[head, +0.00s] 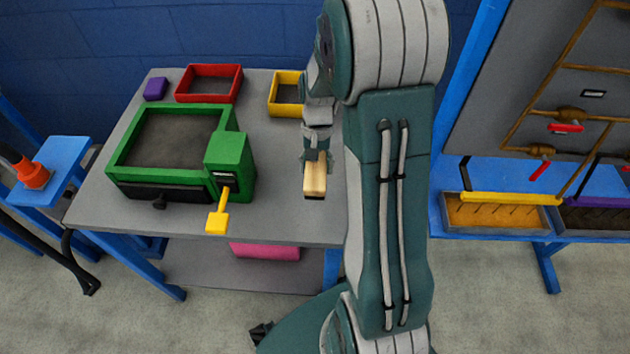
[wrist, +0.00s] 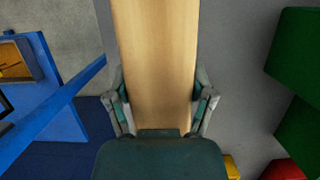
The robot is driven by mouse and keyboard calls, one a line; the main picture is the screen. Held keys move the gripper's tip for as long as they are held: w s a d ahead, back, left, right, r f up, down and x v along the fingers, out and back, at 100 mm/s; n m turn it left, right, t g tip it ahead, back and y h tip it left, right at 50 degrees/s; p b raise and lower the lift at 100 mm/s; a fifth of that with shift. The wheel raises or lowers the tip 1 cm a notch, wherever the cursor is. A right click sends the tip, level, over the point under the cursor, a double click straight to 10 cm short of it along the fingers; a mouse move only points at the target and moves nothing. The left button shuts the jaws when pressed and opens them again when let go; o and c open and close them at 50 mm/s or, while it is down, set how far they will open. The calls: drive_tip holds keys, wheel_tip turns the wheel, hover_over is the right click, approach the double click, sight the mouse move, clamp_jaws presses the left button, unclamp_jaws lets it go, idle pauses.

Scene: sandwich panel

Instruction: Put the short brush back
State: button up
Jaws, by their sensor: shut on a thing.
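My gripper (head: 317,150) is shut on a light wooden piece, which looks like the short brush (head: 315,178), over the right part of the grey table. In the head view its pale wood points down toward the front, with a dark lower edge. In the wrist view the brush's flat wooden face (wrist: 156,60) fills the space between both fingers (wrist: 160,102). I cannot tell whether the brush touches the table. Any bristles are not clearly visible.
The grey table (head: 285,215) holds a green box (head: 115,160) with a yellow lever (head: 219,212), a red tray (head: 237,84), a yellow tray (head: 285,108) and a purple block (head: 156,88). A blue rack with troughs (head: 497,198) stands right. Bare tabletop lies between green box and brush.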

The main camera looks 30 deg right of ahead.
drive_tip(key=f, duration=0.7)
drive_tip(key=shift+d, duration=0.3)
drive_tip(key=o, duration=1.2)
drive_tip(key=shift+a, duration=0.1)
drive_tip(key=shift+o, duration=0.2)
drive_tip(key=shift+r, duration=0.1)
drive_tip(key=v, duration=1.1)
drive_tip(key=shift+w, duration=0.1)
drive_tip(key=shift+r, duration=0.6)
drive_tip(key=s+a+r+n+t+h, duration=0.1)
drive_tip(key=s+a+r+n+t, duration=0.5)
drive_tip(key=s+a+r, duration=0.7)
drive_tip(key=shift+s+r+n+t+h, duration=0.4)
drive_tip(key=shift+s+r+t, duration=0.8)
drive_tip(key=shift+s+r, duration=0.45)
